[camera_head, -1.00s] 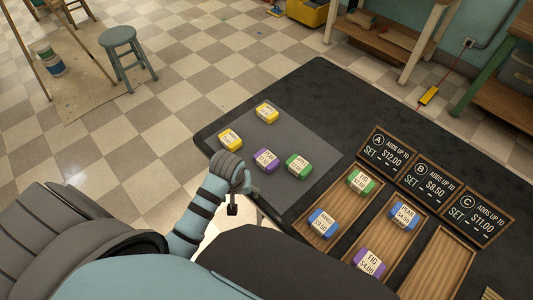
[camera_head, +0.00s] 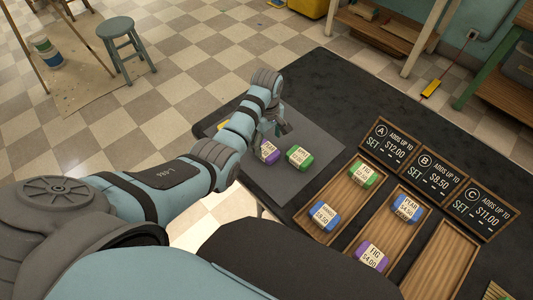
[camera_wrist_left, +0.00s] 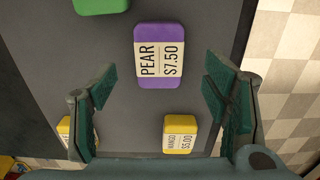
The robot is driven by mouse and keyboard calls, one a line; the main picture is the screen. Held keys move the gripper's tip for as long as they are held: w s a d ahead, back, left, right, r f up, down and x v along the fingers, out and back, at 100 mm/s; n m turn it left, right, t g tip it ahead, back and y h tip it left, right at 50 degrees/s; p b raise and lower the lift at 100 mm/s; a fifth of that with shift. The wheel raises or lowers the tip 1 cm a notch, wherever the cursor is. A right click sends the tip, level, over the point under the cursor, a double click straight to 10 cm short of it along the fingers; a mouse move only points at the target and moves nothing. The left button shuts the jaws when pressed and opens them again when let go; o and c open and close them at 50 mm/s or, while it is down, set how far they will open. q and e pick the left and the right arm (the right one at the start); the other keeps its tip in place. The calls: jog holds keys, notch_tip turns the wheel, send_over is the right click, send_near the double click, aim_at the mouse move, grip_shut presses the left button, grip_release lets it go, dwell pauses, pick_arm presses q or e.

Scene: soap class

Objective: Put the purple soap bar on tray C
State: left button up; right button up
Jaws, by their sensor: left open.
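The purple soap bar (camera_head: 268,152), labelled PEAR $7.50, lies on the grey mat and is partly covered by my left arm in the head view. In the left wrist view the purple bar (camera_wrist_left: 160,57) sits ahead of and between the fingers, not gripped. My left gripper (camera_head: 282,130) is open and empty above the mat; its two fingers also show in the left wrist view (camera_wrist_left: 158,88). Tray C (camera_head: 440,262) is a bare wooden tray below the C sign (camera_head: 480,212). My right gripper is not in view.
A green bar (camera_head: 299,157) lies right of the purple one. Yellow bars (camera_wrist_left: 180,134) lie near the gripper. Tray A holds a green bar (camera_head: 362,174) and a blue bar (camera_head: 325,216). Tray B holds a blue bar (camera_head: 405,208) and a purple FIG bar (camera_head: 371,256). Price signs stand behind the trays.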

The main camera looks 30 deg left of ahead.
aim_at(267, 149)
pick_arm(q)
notch_tip(267, 149, down, 5)
jog(key=shift+w+a+r+b, duration=0.1)
jog(key=shift+b, duration=0.8)
jog(key=shift+c, duration=0.6)
jog(key=c, duration=1.3)
jog(key=shift+r, duration=0.15)
jog(key=shift+r+p, duration=0.3)
notch_tip(267, 149, up, 19)
jog(key=p, duration=0.8)
jog(key=shift+r, duration=0.1)
